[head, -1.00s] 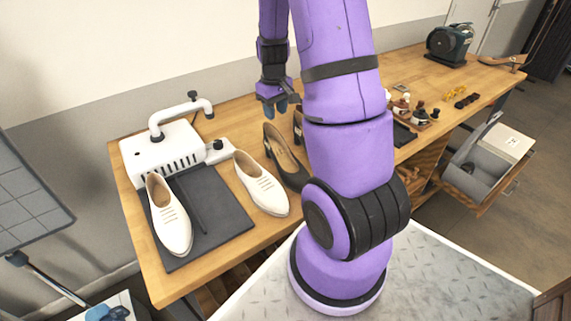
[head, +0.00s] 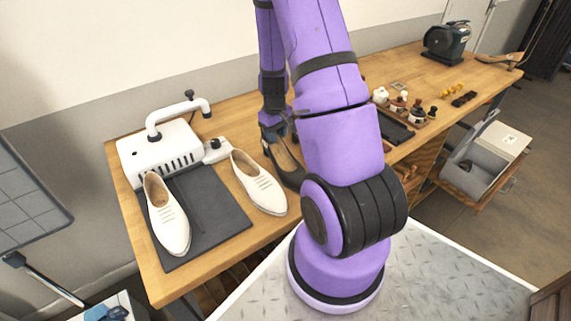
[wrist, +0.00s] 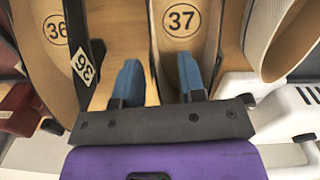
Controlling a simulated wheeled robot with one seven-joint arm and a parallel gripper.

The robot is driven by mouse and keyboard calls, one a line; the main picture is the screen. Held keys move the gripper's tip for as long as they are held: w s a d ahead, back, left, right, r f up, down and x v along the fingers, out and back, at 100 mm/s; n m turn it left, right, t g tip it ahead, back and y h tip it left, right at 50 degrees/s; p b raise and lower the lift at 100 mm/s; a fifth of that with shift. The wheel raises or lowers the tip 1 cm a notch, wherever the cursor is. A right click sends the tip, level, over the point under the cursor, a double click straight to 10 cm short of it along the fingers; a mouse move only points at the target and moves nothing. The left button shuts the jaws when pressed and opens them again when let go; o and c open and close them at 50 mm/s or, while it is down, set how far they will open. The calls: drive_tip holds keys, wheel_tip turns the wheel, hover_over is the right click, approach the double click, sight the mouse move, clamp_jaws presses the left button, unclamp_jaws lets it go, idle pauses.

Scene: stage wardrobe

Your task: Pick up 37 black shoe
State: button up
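The 37 black shoe (wrist: 180,45) has a tan insole printed "37" and is in the upper middle of the wrist view. In the head view the near black shoe (head: 290,174) is on the bench right of the white shoes, partly covered by my arm. My gripper (wrist: 160,75) is open, its blue fingers at the heel end of the 37 shoe. One finger appears over the shoe's inside and the other outside its left side wall. My gripper (head: 275,130) is just above the shoe's far end in the head view. Contact cannot be told.
Another black shoe, marked 36 (wrist: 55,30), stands left in the wrist view. White shoes (head: 258,184) (head: 165,217) and a white machine (head: 160,155) are left on the bench. Small bottles (head: 398,103) stand to the right. Bare bench shows at the front left.

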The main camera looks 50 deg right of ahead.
drive_tip(key=shift+c, duration=0.5)
clamp_jaws()
drive_tip(key=shift+r, duration=0.1)
